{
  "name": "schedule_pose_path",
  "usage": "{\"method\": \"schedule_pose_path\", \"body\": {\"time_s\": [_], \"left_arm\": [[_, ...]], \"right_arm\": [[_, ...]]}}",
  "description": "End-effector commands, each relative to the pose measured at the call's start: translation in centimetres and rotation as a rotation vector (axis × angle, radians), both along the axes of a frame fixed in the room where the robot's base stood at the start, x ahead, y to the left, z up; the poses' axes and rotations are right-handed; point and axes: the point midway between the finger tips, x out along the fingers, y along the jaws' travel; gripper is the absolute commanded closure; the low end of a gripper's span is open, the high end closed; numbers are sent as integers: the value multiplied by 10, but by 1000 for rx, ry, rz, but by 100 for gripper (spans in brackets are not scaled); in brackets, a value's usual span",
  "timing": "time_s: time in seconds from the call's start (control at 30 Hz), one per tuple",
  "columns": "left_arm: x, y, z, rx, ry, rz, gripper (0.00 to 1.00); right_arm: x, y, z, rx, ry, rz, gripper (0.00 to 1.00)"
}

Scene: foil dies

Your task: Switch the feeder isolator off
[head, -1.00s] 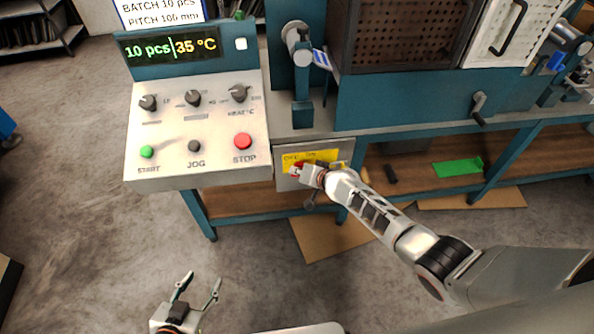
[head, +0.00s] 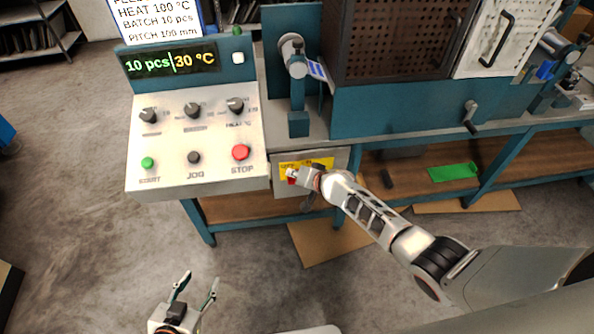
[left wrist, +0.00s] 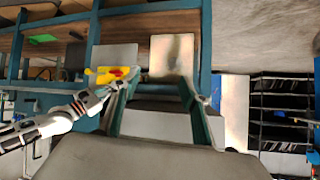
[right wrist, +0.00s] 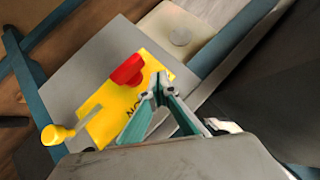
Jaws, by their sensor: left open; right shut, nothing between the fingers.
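The feeder isolator shows as a grey box (head: 337,161) below the bench edge, with a yellow plate (head: 322,163) and a red knob (head: 292,181). In the right wrist view the red knob (right wrist: 128,70) stands on the yellow plate (right wrist: 97,97), whose lettering is partly hidden. My right gripper (head: 290,174) is shut and empty in front of the plate. In its wrist view its fingertips (right wrist: 158,88) lie just right of the knob; I cannot tell whether they touch it. My left gripper (head: 198,281) is open and empty, low over the floor.
A control panel (head: 220,135) with a red STOP button (head: 240,152) and a display (head: 170,61) is left of the isolator. A yellow-ended lever (right wrist: 57,134) sits beside the plate. A perforated guard (head: 395,40) stands above the bench. Open floor lies in front.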

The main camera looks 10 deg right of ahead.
Motion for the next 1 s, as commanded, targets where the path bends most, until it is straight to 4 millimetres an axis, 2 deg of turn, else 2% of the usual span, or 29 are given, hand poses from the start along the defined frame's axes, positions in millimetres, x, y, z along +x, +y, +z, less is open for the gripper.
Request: {"method": "schedule_pose_path", "body": {"time_s": [0.03,0.2,0.4,0.5,0.8,1.0], "left_arm": [[1,0,14,0,-3,0,55],[1,4,32,6,0,5,55],[-11,25,12,39,53,31,55],[-16,27,4,43,64,36,55],[-13,17,11,20,54,37,55],[-12,16,12,18,52,38,55]], "right_arm": [[-1,1,12,1,0,-1,100],[-20,0,29,2,3,-1,100],[-41,0,48,1,1,-1,100],[-49,0,54,3,1,1,100],[-68,-2,75,0,0,0,100],[-72,-2,79,0,1,-1,100]]}}
